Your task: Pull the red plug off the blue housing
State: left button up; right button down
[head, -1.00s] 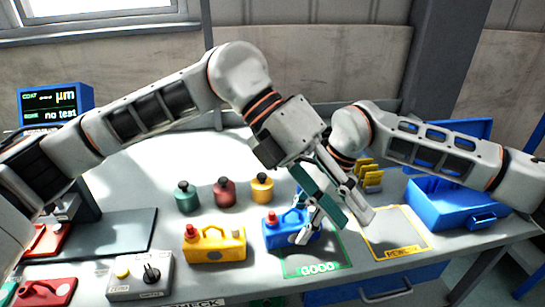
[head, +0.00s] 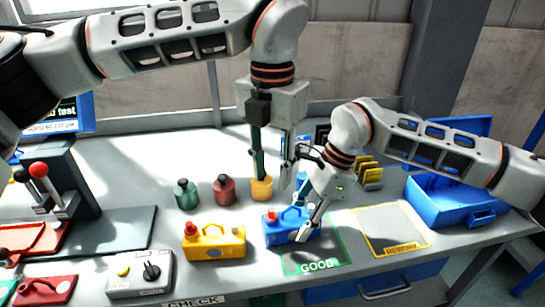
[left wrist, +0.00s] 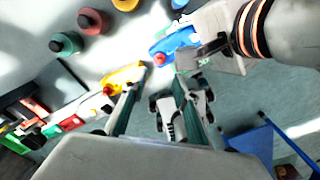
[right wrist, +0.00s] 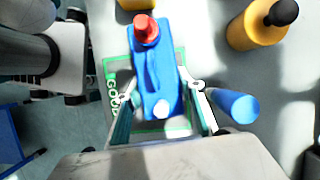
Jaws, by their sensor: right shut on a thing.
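The blue housing (head: 285,233) stands upright on the back left part of the GOOD square. The red plug (head: 271,215) sits on its top left end and also shows in the right wrist view (right wrist: 146,30). My right gripper (head: 308,220) is shut on the housing's body near the end away from the plug, with one finger on each side in the right wrist view (right wrist: 162,112). My left gripper (head: 271,183) is open and empty, pointing down behind and above the housing, apart from the plug. In the left wrist view the plug (left wrist: 159,59) shows beyond its fingertips.
A yellow housing with a red plug (head: 214,246) stands left of the blue one. Green (head: 187,195), red (head: 224,191) and yellow (head: 262,189) bottles stand behind. A switch box (head: 140,276) is at front left. The REWORK square (head: 390,228) is empty; a blue case (head: 455,203) lies right.

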aim_at(272, 210)
pick_arm(q)
notch_tip(272, 210, down, 9)
jog(key=shift+r, duration=0.1)
dwell(0.3)
grip_shut()
